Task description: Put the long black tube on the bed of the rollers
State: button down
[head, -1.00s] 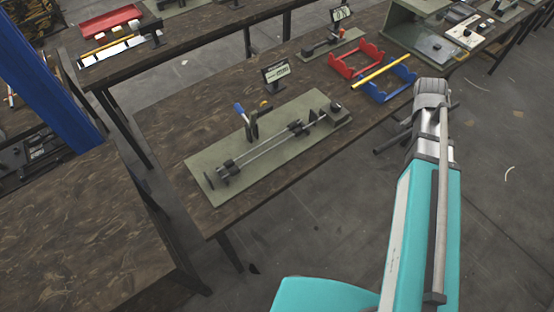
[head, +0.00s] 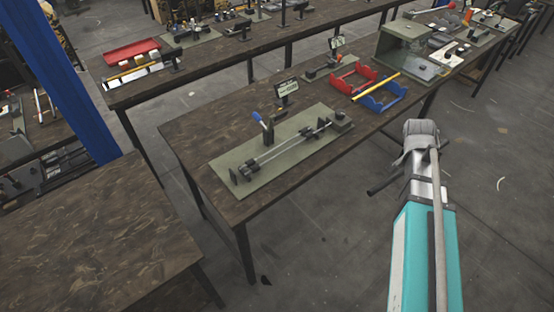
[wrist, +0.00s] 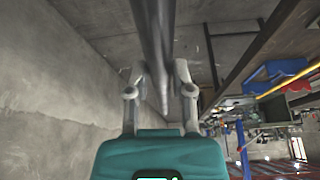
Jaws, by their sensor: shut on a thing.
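The long black tube (wrist: 152,30) runs away from the camera between the fingers of my gripper (wrist: 158,82) in the wrist view. My gripper is shut on it. In the head view a short length of the dark tube (head: 384,182) sticks out left of my arm; the rest and my fingers are hidden behind the arm. The bed of the rollers is two parallel rods with dark roller blocks (head: 248,168) on a green plate (head: 222,163) on the dark table. Nothing lies on the rods. The tube is to the right of that table, apart from the rollers.
A blue-handled lever (head: 260,121) and a small display (head: 286,88) stand behind the rollers. A yellow tube (head: 378,86) rests by red (head: 352,78) and blue stands (head: 384,99). Another table (head: 90,235) is at left, with a blue post (head: 65,90) behind. Floor is open at right.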

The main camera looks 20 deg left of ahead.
aim_at(282, 147)
jog(key=k, duration=1)
jog(key=u, duration=0.8)
jog(key=i, duration=1)
